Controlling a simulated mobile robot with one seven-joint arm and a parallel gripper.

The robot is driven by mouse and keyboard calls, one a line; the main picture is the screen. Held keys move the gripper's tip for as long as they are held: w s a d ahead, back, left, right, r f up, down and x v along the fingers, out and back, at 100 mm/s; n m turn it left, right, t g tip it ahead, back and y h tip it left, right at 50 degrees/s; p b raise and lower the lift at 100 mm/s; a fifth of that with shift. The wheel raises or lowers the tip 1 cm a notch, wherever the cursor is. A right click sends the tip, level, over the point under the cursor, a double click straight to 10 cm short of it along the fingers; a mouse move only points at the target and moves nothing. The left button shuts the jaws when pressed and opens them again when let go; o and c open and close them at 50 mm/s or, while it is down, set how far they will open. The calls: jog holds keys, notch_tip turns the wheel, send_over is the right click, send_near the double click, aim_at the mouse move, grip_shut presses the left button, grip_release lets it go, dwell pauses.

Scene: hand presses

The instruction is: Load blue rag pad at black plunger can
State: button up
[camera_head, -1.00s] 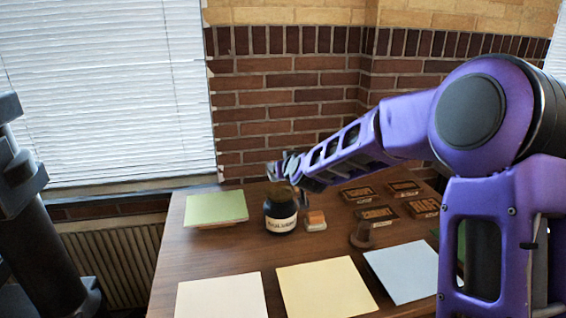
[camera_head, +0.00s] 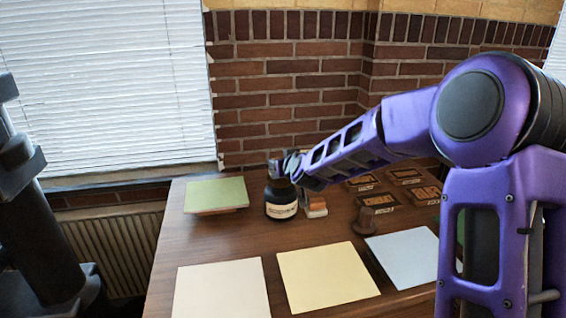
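The black plunger can (camera_head: 281,202) is a dark, upright round can with a pale label. It stands on the table left of centre. My gripper (camera_head: 284,167) is at the can's top, reaching in from the right. In this view it overlaps the can's upper edge, and I cannot tell whether they touch. Its fingers are small and partly hidden by my own arm, so I cannot tell whether they are open or shut on something. I cannot make out a blue rag pad; it may be hidden by the gripper or arm.
A small orange-and-white block (camera_head: 315,207) sits close right of the can. A green pad (camera_head: 216,194) lies to the left. A brown knob (camera_head: 367,221) and several printed blocks (camera_head: 427,194) are to the right. White (camera_head: 222,290), yellow (camera_head: 327,278) and pale blue (camera_head: 405,257) sheets lie in front.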

jog(key=shift+s+f+b, duration=0.1)
jog(key=shift+f+b, duration=0.75)
jog(key=shift+b, duration=0.05)
dwell(2.0)
jog(key=shift+r, duration=0.15)
notch_tip(320, 180, up, 7)
jog(key=p, duration=0.3)
jog(key=shift+p, duration=0.3)
jog(key=shift+r, duration=0.1)
dwell(0.4)
